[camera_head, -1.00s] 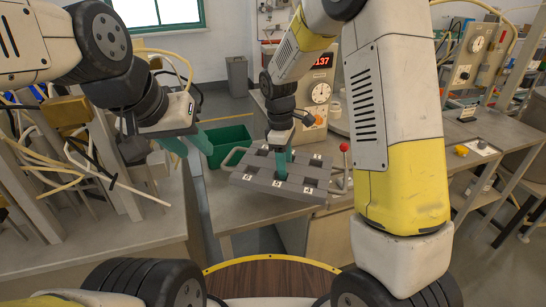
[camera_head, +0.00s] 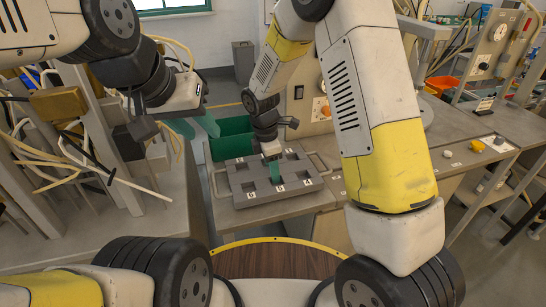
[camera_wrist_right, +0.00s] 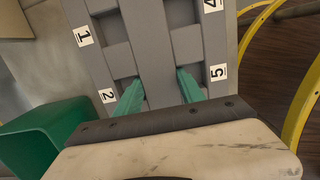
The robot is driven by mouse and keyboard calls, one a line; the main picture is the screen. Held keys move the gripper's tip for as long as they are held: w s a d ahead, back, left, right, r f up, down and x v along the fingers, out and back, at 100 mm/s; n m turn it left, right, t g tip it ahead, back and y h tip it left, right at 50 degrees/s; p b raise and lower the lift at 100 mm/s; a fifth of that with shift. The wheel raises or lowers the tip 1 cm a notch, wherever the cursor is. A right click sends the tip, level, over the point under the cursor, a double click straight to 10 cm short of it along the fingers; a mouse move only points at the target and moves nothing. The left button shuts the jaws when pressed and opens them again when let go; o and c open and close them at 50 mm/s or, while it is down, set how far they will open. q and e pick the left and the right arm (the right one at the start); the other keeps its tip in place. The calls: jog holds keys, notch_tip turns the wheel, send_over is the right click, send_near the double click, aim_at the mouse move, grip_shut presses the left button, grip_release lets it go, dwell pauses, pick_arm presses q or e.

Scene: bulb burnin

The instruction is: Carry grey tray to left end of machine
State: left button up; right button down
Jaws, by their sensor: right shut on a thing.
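The grey tray (camera_head: 237,187) has several recessed compartments, numbered labels and a wire handle at each end. It appears level over the bench's left part, in front of the green bin; whether it touches the bench I cannot tell. My right gripper (camera_head: 274,172) points down at the tray's middle. In the right wrist view its green fingers (camera_wrist_right: 160,92) straddle the central bar of the tray (camera_wrist_right: 150,40), shut on it. My left gripper (camera_head: 193,126) hangs empty left of the tray, its green fingers apart. The machine (camera_head: 316,112) is mostly hidden behind my right arm.
The green bin (camera_head: 232,146) is just behind the tray. A rack with cables (camera_head: 80,140) stands at the left. The bench (camera_head: 325,200) has bare surface right of the tray. A grey waste bin (camera_head: 243,60) stands on the floor behind.

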jog(key=shift+f, duration=0.6)
jog(key=shift+f, duration=0.1)
jog(key=c, duration=0.7)
grip_release()
